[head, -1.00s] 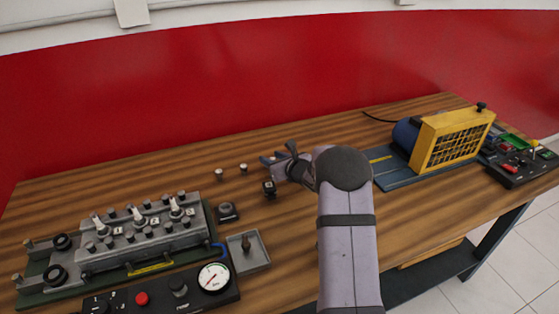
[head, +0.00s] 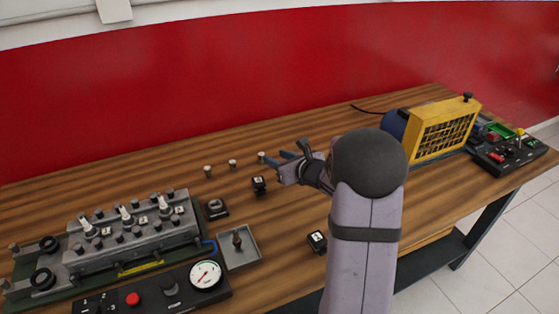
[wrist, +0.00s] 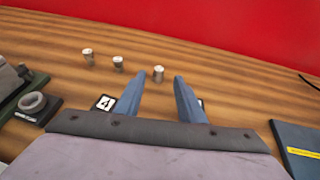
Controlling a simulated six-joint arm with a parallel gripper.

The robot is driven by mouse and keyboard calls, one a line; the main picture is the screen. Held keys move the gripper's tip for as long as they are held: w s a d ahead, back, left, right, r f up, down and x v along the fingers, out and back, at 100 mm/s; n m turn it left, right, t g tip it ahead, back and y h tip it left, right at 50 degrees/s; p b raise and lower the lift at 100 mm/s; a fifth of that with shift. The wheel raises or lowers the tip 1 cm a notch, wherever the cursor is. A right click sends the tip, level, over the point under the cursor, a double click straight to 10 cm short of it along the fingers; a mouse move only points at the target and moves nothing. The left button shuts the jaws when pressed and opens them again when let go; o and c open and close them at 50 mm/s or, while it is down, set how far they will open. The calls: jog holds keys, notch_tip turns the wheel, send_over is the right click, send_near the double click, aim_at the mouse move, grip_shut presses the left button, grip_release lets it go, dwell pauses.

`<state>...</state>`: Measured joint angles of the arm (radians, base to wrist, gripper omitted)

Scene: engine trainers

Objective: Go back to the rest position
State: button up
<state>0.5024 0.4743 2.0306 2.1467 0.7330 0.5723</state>
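My gripper (head: 285,167) hangs above the wooden bench (head: 130,180), left of my forearm in the head view. In the wrist view my gripper (wrist: 157,98) has two blue fingers spread apart with nothing held between them. Three small metal caps stand in a row on the bench beyond the fingers: left (wrist: 88,57), middle (wrist: 118,63) and right (wrist: 158,73). A black block marked with a number (head: 259,185) sits left of the gripper; in the wrist view it is partly behind the left finger. A second black block (head: 317,241) sits nearer, beside my forearm.
An engine block trainer (head: 130,235) with a gauge panel (head: 205,275) fills the bench's left front. A grey tray (head: 252,259) and a dark ring-shaped part (head: 216,208) sit beside it. A yellow-framed radiator (head: 445,128) and a connector board (head: 505,157) stand at the right.

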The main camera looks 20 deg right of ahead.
jog(key=shift+s+r, duration=0.15)
jog(key=shift+s, duration=0.25)
